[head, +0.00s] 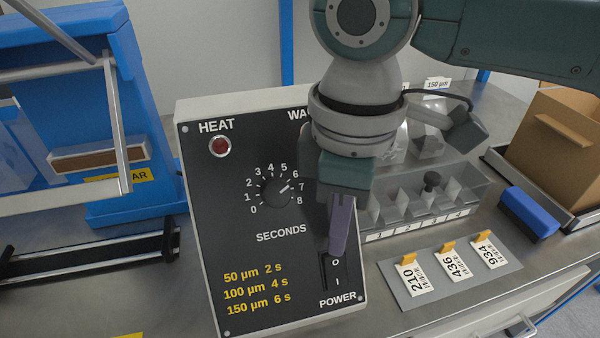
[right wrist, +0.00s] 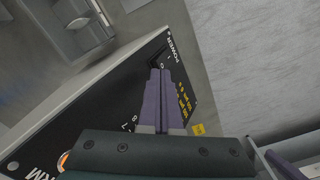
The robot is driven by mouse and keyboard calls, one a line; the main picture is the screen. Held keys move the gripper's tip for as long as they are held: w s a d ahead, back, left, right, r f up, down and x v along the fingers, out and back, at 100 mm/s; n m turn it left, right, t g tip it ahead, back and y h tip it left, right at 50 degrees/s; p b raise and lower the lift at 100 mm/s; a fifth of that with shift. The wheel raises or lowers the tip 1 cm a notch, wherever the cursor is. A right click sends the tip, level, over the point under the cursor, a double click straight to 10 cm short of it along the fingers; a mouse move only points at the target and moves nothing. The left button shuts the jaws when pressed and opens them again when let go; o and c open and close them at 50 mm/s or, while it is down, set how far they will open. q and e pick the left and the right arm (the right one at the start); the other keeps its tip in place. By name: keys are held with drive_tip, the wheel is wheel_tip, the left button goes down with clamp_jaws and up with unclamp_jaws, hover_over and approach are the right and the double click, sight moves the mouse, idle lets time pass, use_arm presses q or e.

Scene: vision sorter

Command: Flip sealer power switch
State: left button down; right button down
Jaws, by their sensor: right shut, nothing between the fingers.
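The sealer control box (head: 205,240) has a black panel with a HEAT lamp, a SECONDS dial (head: 277,192) and a POWER label. The black power switch (head: 334,274), marked O above and I below, sits at the panel's lower right. My right gripper (head: 337,250) is shut and empty, its purple fingertips at the switch's upper end. They partly cover the switch. I cannot tell whether they touch it or which way it is set. In the right wrist view, the shut fingers (right wrist: 159,72) point at the switch area beside the POWER label. My left gripper is not in view.
A blue machine (head: 120,60) with a metal frame stands left of the box. Right of the box are a clear compartment bin (head: 425,205), a plate of numbered tags (head: 450,280), a blue block (head: 528,212) and a cardboard box (head: 560,140).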

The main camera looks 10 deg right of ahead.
drive_tip(key=shift+f, duration=0.3)
idle(0.4)
drive_tip(key=shift+f+b, duration=0.45)
drive_tip(key=shift+f, duration=0.15)
wheel_tip(320, 180, up, 7)
drive_tip(key=p, duration=0.8)
idle(0.4)
